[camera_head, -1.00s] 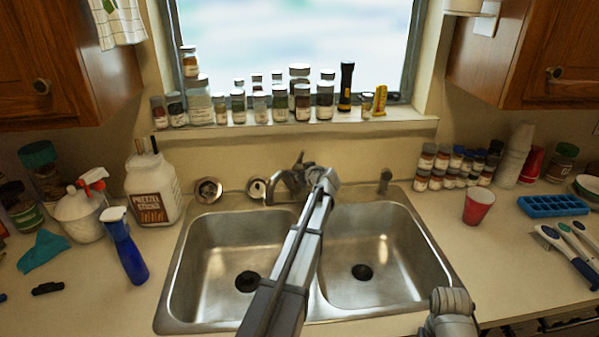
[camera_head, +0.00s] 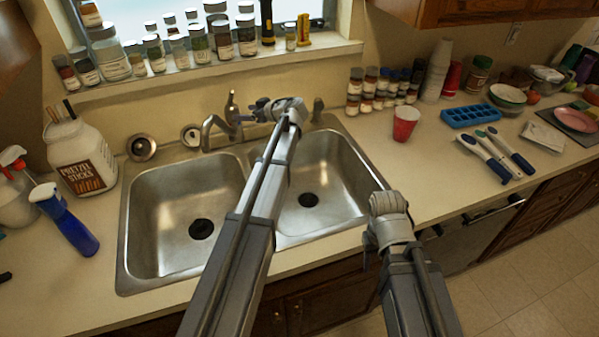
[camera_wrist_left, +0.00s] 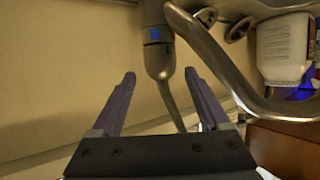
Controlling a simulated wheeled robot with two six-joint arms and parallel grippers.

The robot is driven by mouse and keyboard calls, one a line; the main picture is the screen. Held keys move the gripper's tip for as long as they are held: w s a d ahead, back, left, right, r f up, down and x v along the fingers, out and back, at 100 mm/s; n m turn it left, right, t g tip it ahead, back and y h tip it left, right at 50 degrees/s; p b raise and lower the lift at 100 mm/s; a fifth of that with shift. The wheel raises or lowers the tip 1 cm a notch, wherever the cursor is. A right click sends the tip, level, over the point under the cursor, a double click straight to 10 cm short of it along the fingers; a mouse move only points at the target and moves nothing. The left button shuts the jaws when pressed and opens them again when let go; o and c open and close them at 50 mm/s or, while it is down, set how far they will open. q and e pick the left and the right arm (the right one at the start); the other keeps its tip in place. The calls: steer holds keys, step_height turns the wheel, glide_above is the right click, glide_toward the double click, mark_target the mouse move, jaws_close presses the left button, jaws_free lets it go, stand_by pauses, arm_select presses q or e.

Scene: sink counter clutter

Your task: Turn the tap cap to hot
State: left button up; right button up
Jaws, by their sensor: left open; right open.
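The metal tap (camera_head: 236,126) stands behind the sink, with its curved spout over the left basin. Its upright lever (camera_head: 231,102) shows beside my left gripper (camera_head: 262,109), which comes from the right. In the left wrist view the tap cap (camera_wrist_left: 158,60) has a blue mark, and its thin lever (camera_wrist_left: 172,105) extends between the two open fingers of my left gripper (camera_wrist_left: 160,75). Neither finger clearly touches it. No red mark is visible. My right arm is at the front right of the sink; its fingers are hidden.
The double sink (camera_head: 190,215) is empty. A spray bottle (camera_head: 68,222) and a pretzel jar (camera_head: 80,155) stand left. A red cup (camera_head: 405,123), blue ice tray (camera_head: 484,116) and brushes (camera_head: 497,152) are right. Jars line the sill above.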

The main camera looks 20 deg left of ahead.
arm_select(q)
steer(key=s+d+f+m+h+p, duration=0.1)
steer(key=s+d+f+m+h, duration=0.1)
steer(key=s+d, duration=0.3)
steer(key=s+d+f+m+g+h+p, duration=0.1)
steer(key=s+d+m, duration=0.3)
steer(key=d, duration=0.6)
steer(key=s+d+f+m+h+p, duration=0.1)
steer(key=s+d+f+m+h, duration=0.2)
steer(key=s+d, duration=0.5)
steer(key=shift+d+f+m+g+h, duration=0.3)
steer(key=shift+f+g+h, duration=0.1)
steer(key=shift+h, duration=0.1)
steer(key=n+y+b, duration=0.3)
steer(key=n+y, duration=0.5)
steer(key=n, duration=0.4)
glide_toward(237, 111)
steer(key=x, duration=0.4)
steer(key=shift+w+a, duration=0.2)
steer(key=shift+w, duration=0.05)
steer(key=shift+g, duration=0.3)
steer(key=shift+b+x, duration=1.45)
steer(key=shift+x, duration=2.4)
steer(key=shift+c, duration=0.3)
